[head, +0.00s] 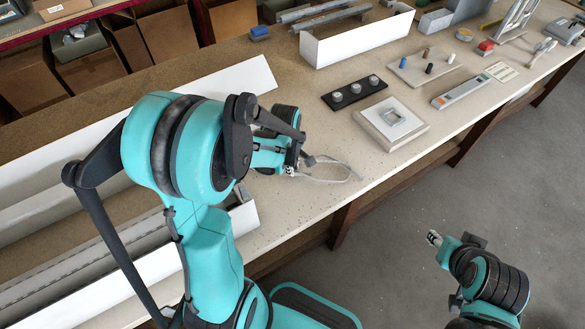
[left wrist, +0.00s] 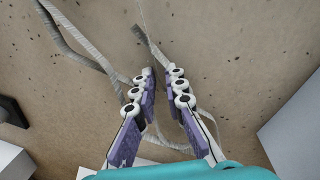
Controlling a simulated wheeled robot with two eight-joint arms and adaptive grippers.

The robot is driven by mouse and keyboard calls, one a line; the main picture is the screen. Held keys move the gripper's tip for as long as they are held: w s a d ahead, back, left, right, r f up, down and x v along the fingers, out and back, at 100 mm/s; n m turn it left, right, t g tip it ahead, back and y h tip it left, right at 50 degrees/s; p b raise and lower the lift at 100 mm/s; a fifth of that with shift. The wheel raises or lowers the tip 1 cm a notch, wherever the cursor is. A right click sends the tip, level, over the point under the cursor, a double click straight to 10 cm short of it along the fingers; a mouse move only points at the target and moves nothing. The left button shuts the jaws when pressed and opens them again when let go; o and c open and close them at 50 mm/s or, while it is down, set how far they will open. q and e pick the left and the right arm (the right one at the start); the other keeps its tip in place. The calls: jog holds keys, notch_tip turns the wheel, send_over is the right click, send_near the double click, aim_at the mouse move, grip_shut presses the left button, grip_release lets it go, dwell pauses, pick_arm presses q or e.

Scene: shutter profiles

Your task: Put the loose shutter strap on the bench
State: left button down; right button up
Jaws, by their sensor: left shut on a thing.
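The shutter strap (head: 338,165) is a thin, pale grey band lying in a loose loop at the front part of the bench (head: 283,208). My left gripper (head: 296,170) is low over the bench at the strap's left end and is shut on it. In the left wrist view the strap (left wrist: 78,47) runs in loose strands beyond and beside the purple-padded fingers (left wrist: 161,80), and a part passes between the tips. The exact grip is partly hidden. My right gripper (head: 434,239) hangs over the floor, off the bench; its fingers are too small to judge.
A black strip with round knobs (head: 354,92) and a pale square plate (head: 391,123) lie right of the strap. A long white tray (head: 357,38) stands behind them. Long white profiles (head: 235,85) lie at the left. The bench around the strap is mostly clear.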

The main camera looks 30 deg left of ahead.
pick_arm(q)
jog(key=c, duration=1.6)
grip_release()
jog(key=shift+f, duration=0.1)
